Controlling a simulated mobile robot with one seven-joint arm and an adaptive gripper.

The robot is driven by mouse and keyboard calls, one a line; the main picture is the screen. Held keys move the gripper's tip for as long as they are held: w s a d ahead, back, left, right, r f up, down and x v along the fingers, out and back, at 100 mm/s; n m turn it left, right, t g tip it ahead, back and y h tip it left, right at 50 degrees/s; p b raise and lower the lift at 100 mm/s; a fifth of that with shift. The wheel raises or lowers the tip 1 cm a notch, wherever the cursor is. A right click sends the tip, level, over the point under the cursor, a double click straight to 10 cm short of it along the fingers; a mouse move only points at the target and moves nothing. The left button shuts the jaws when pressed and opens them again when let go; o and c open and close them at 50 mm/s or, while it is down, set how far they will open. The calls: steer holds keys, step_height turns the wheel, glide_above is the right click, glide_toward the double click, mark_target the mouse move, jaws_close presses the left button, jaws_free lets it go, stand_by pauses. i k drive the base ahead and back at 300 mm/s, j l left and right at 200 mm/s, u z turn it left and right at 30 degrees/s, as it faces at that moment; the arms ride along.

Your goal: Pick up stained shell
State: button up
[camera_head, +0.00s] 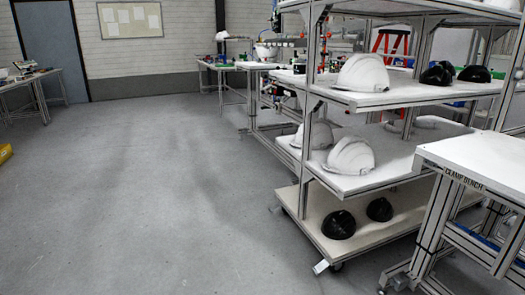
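White helmet shells stand on a wheeled shelf rack at the right. One white shell (363,73) is on the upper shelf. Two white shells are on the middle shelf, a nearer one (350,156) and one behind it (312,136). Black shells are on the upper shelf at the right (437,74) and on the bottom shelf (339,225). I cannot make out for sure which shell is stained. My gripper is not in view.
The shelf rack (345,184) has metal posts. A bench labelled "CLAMP BENCH" (480,157) stands close at the right. Workbenches line the back, and a yellow object (5,153) is at the left edge. The grey floor (150,190) at left and centre is clear.

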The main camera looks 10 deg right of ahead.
mark_target(353, 155)
steer(key=i, duration=1.5)
steer(key=i+l+z, duration=0.15)
steer(key=i, duration=0.4)
steer(key=i+l+z, duration=0.15)
steer(key=i, duration=0.45)
steer(key=l, duration=0.25)
